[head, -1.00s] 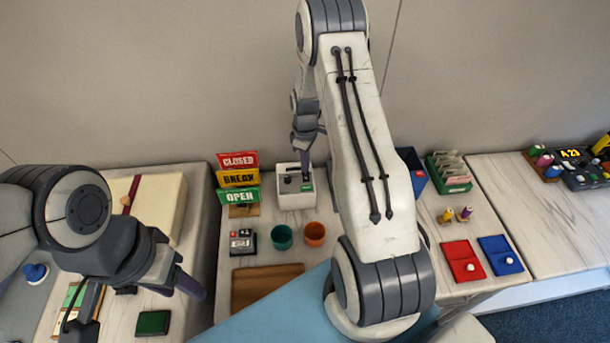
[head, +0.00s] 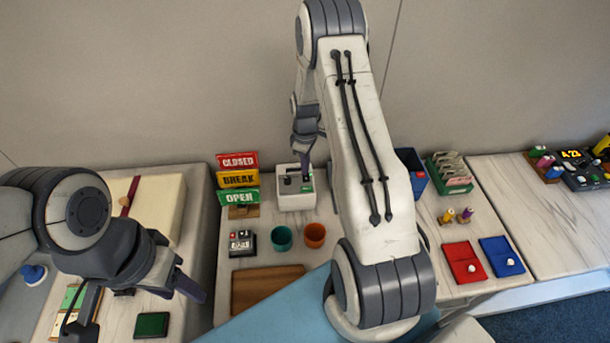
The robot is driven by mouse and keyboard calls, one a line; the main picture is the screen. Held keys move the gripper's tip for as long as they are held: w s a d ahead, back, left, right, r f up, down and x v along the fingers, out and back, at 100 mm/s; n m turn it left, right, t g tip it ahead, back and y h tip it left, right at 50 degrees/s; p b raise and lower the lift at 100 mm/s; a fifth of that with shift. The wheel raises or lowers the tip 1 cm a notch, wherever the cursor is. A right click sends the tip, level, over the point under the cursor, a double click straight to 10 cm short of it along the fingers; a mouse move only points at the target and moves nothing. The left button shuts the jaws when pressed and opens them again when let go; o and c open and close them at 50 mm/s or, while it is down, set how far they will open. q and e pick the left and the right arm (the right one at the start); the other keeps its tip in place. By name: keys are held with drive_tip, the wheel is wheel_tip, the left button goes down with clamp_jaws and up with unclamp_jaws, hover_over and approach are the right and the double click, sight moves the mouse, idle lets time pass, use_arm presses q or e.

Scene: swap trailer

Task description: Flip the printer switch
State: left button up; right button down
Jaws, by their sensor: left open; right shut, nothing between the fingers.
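The printer (head: 296,200) looks to be the small white box with a dark top recess, standing at the back of the middle counter. My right gripper (head: 306,179) is shut and empty, its tips pointing down at the right part of the printer's top. Whether the tips touch it I cannot tell. The switch is too small or hidden by the gripper to make out. My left gripper (head: 190,290) is open and empty, over the left counter at the lower left, well away from the printer.
Signs (head: 238,179) reading CLOSED, BREAK and OPEN stand left of the printer. A green cup (head: 282,238) and an orange cup (head: 315,235) stand in front of it. A wooden tray (head: 262,288) lies nearer. A blue bin (head: 417,184) stands right of my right arm.

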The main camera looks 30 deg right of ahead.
drive_tip(key=shift+r+p, duration=2.3)
drive_tip(key=shift+r, duration=1.1)
drive_tip(key=s+a+r+b, duration=0.1)
drive_tip(key=s+a+r, duration=0.3)
drive_tip(key=a+r, duration=0.5)
drive_tip(key=s+a+r+b, duration=0.1)
drive_tip(key=s+a+r, duration=0.3)
drive_tip(key=a, duration=0.8)
drive_tip(key=s+a+r, duration=0.3)
drive_tip(key=s+a, duration=0.1)
drive_tip(key=s, duration=0.6)
drive_tip(key=s+a+r+y, duration=0.1)
drive_tip(key=s+a+r, duration=0.2)
drive_tip(key=s, duration=0.7)
drive_tip(key=shift+s+a+b, duration=0.15)
drive_tip(key=shift+a+b, duration=0.3)
drive_tip(key=shift+a, duration=0.15)
